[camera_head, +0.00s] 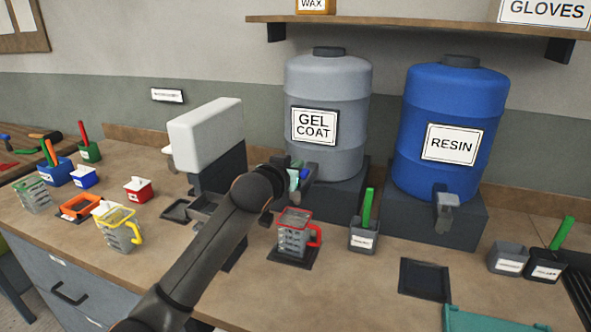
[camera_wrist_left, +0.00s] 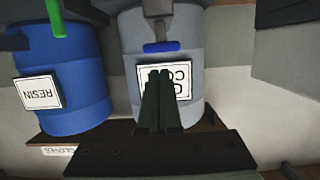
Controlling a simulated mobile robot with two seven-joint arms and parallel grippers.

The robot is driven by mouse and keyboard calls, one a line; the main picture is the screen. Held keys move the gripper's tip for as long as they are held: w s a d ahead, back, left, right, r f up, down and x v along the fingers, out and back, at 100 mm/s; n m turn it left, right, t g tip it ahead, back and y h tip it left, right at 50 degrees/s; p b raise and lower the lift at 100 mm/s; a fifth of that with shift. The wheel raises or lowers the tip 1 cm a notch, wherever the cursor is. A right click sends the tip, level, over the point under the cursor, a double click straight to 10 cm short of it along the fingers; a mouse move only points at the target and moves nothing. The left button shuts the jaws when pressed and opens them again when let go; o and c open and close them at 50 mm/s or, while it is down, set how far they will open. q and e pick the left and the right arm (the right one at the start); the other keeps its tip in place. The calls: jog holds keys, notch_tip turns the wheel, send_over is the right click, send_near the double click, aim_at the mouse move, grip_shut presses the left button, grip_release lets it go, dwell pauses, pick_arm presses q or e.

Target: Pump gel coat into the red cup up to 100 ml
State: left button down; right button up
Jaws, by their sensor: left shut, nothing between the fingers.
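The red cup (camera_head: 294,240) is a clear graduated cup with a red rim and handle. It stands upright on a dark pad in front of the grey gel coat drum (camera_head: 335,83). Its fill level is too small to read. My left gripper (camera_head: 298,178) is above the cup at the drum's tap, and its arm hides part of the tap. In the left wrist view, which is upside down, the closed fingers (camera_wrist_left: 161,78) point at the drum label. The tap with a blue lever (camera_wrist_left: 161,47) shows just beyond the fingertips; contact cannot be told. My right gripper is not in view.
A blue resin drum (camera_head: 455,105) stands to the right. A small grey container (camera_head: 364,238) with a green stick is right of the cup. A yellow-handled cup (camera_head: 121,238) and several small tubs are left. A white-topped box (camera_head: 206,135) stands behind my arm.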

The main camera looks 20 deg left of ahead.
pick_arm(q)
jog(key=shift+f, duration=0.65)
notch_tip(320, 180, down, 4)
jog(key=shift+r+b, duration=0.1)
jog(key=shift+b, duration=0.4)
jog(key=s+r+p, duration=0.3)
jog(key=s+r, duration=0.3)
jog(key=s, duration=0.3)
jog(key=shift+s+a+r, duration=0.2)
jog(key=shift+s+r, duration=0.2)
